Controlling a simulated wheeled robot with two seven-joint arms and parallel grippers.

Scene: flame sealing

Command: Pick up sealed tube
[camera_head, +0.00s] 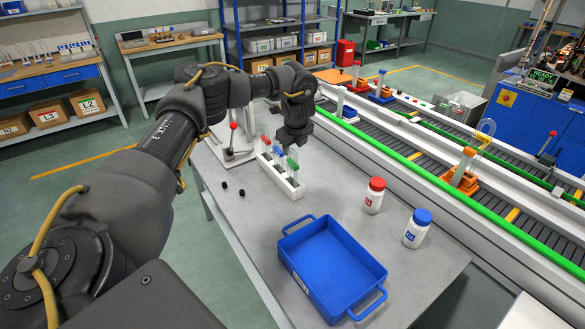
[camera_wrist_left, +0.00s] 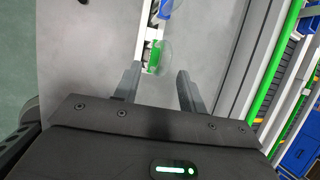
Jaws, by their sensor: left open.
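A white rack (camera_head: 281,180) stands on the grey table and holds upright tubes with coloured caps. A red-capped tube (camera_head: 266,141) is at its far end, a blue-capped tube (camera_head: 279,151) is in the middle, and a green-capped tube (camera_head: 293,166) is at the near end. I cannot tell which tube is sealed. My left gripper (camera_head: 290,143) points down over the rack and hides part of it. In the left wrist view, my left gripper (camera_wrist_left: 159,88) is open and empty, with the green cap (camera_wrist_left: 154,55) just ahead, between the finger lines. The blue cap (camera_wrist_left: 166,8) is farther off.
A blue tray (camera_head: 289,258) sits at the table's front. A red-capped bottle (camera_head: 374,196) and a blue-capped bottle (camera_head: 417,228) stand right of it. Small black caps (camera_head: 242,193) lie left of the rack. A press with a lever (camera_head: 233,150) is behind. A conveyor (camera_head: 445,165) runs along the right.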

